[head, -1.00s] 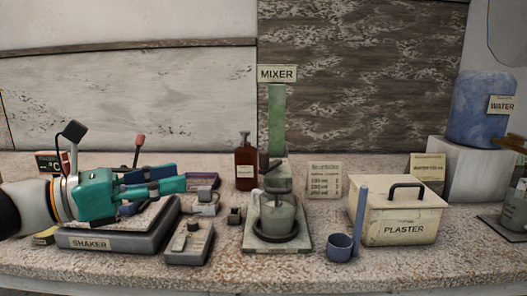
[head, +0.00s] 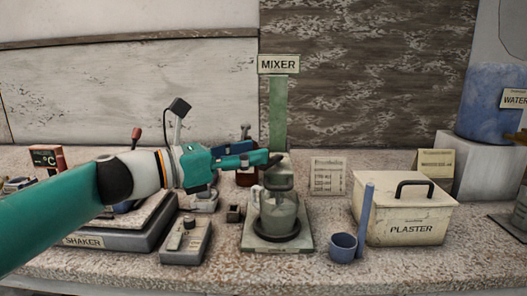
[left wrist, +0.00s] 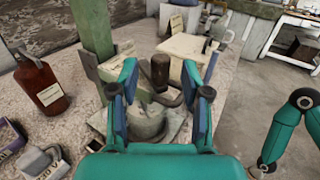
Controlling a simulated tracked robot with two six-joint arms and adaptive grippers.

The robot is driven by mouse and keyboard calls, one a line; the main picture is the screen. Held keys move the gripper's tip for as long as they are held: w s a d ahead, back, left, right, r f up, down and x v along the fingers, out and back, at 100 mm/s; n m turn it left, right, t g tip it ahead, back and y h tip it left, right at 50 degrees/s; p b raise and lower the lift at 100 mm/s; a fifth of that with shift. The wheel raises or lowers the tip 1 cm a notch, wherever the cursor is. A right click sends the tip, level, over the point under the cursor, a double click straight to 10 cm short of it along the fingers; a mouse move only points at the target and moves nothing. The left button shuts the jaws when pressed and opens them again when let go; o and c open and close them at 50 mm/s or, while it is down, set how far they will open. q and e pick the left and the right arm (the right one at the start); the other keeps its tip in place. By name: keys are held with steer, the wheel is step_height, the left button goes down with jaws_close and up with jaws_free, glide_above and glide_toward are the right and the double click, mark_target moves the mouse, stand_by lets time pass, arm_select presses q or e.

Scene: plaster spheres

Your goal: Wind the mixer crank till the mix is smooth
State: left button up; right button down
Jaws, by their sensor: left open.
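The mixer (head: 278,120) stands at mid-bench with a green column. A beaker (head: 278,214) of pale grey mix sits on its base under the head. How smooth the mix is, I cannot tell. My left gripper (head: 264,160) reaches in from the left at the height of the mixer head. In the left wrist view its two fingers are apart, and the brown crank knob (left wrist: 160,70) shows between and just beyond their tips. The grey crank arm (left wrist: 170,98) runs below the knob. Contact with the knob is not clear.
The shaker (head: 115,238) and a small control box (head: 187,240) stand left of the mixer. A brown bottle (left wrist: 40,85) stands close behind my left gripper. The blue scoop cup (head: 343,247) and plaster box (head: 402,212) stand to the right.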

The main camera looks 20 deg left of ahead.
arm_select(q)
steer(key=shift+x, duration=1.7)
jaws_close()
